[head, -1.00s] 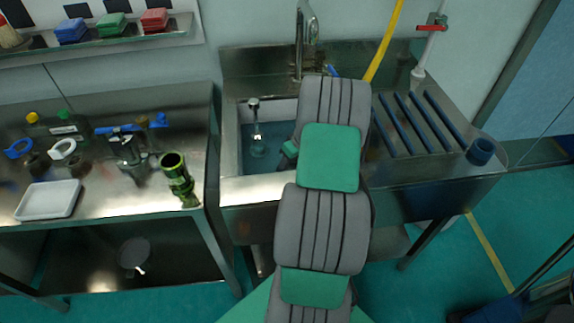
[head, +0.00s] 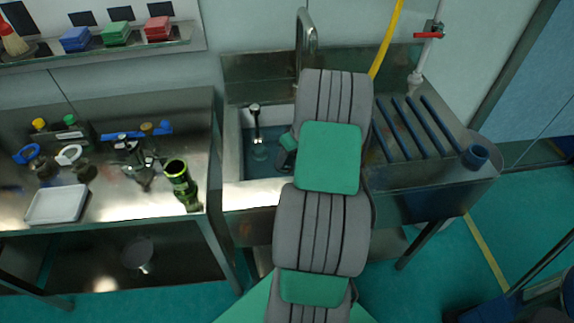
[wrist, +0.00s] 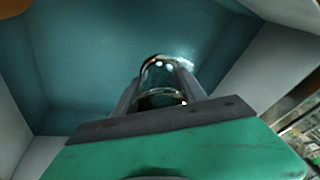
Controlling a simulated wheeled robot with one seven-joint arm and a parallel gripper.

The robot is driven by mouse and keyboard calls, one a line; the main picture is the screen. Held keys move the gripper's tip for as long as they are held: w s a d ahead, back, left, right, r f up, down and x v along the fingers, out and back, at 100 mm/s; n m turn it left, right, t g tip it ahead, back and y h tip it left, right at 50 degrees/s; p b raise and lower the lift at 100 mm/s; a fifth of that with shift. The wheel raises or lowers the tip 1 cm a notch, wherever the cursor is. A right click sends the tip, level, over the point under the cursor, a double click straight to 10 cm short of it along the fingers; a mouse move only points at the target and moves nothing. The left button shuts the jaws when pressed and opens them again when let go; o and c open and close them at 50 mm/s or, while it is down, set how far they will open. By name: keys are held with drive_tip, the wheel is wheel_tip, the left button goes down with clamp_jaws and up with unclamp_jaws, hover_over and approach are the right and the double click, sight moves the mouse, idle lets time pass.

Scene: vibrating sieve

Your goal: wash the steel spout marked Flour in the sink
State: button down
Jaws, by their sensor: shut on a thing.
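My gripper (wrist: 160,98) is shut on a shiny steel tube-like piece, taken as the spout (wrist: 162,72), low in the sink basin. The spout's round rim stands between the two fingers. No Flour marking can be read on it. The sink (head: 232,150) holds blue-green water, seen left of my arm in the head view. In the wrist view the basin (wrist: 85,60) surrounds the gripper; I cannot tell how deep the spout is in the water.
A steel upright fitting (head: 254,110) stands in the basin's left part. A tall tap (head: 307,30) rises behind. The left bench (head: 110,205) bears a white tray (head: 58,204), a green cylinder (head: 181,184) and metal parts.

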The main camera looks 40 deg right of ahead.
wheel_tip(320, 180, up, 18)
drive_tip(key=p, duration=1)
drive_tip(key=shift+r, duration=0.1)
idle(0.5)
drive_tip(key=s+a+f+m+h, duration=0.2)
drive_tip(key=s+a+m, duration=0.4)
drive_tip(key=a, duration=0.1)
drive_tip(key=w+a+r+n, duration=0.1)
drive_tip(key=a+r, duration=0.3)
drive_tip(key=a, duration=0.4)
drive_tip(key=w+a+r+n+y+b, duration=0.1)
drive_tip(key=w+a+r+n, duration=0.1)
drive_tip(key=a, duration=0.6)
drive_tip(key=w+a+r+n+y, duration=0.1)
drive_tip(key=a+r+n, duration=0.2)
drive_tip(key=a+r, duration=0.2)
drive_tip(key=a, duration=0.3)
drive_tip(key=shift+w+r+n+b, duration=0.3)
drive_tip(key=shift+w+r, duration=0.05)
